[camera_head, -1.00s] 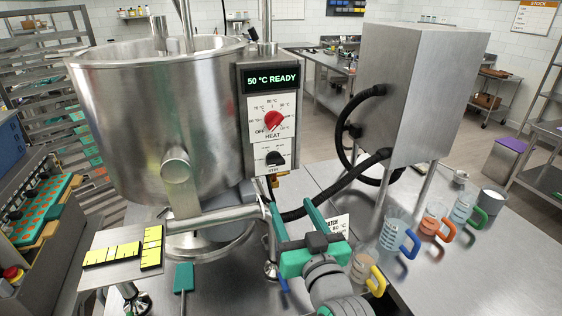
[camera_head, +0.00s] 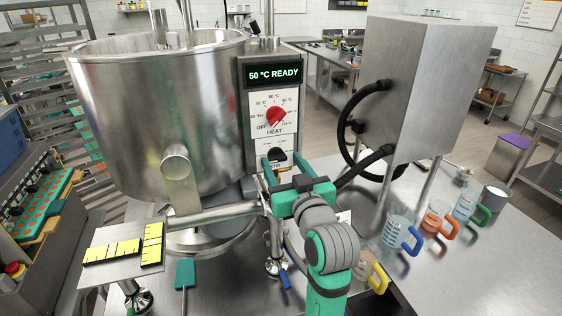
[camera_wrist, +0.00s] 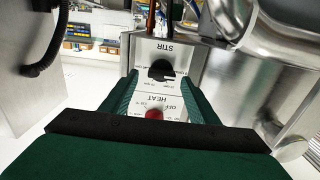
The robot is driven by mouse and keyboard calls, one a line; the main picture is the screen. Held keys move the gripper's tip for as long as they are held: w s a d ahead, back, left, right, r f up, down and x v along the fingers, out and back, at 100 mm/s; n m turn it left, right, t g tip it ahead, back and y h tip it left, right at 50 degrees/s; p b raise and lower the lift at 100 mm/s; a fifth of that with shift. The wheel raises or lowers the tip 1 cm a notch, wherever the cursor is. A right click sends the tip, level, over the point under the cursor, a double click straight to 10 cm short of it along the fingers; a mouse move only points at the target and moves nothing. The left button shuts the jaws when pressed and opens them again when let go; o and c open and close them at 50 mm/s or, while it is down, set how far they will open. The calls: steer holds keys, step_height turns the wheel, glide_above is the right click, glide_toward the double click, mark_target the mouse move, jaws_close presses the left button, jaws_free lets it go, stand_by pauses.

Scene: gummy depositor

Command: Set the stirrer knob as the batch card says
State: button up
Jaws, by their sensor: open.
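The black stirrer knob (camera_head: 273,154) sits on the white STIR plate under the red HEAT knob (camera_head: 276,117) on the kettle's control box. In the wrist view the stirrer knob (camera_wrist: 161,70) shows upside down, between and beyond my fingertips; its small scale marks are too small to read. My gripper (camera_head: 284,168) is open and empty, its fingers pointing at the STIR plate from in front and partly hiding it. I cannot tell whether they touch it. A white corner of the batch card (camera_head: 344,217) shows behind my arm; its text is hidden.
The display (camera_head: 274,75) reads 50 °C READY. The big steel kettle (camera_head: 155,125) stands left of the control box. A black hose (camera_head: 365,165) runs right to a steel cabinet (camera_head: 425,90). Several measuring jugs stand on the right; one with a yellow handle (camera_head: 377,279) is near my arm.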

steer(key=shift+x, duration=0.9)
steer(key=shift+a, duration=0.1)
steer(key=shift+c, duration=0.6)
steer(key=c, duration=0.9)
steer(key=shift+c, duration=0.2)
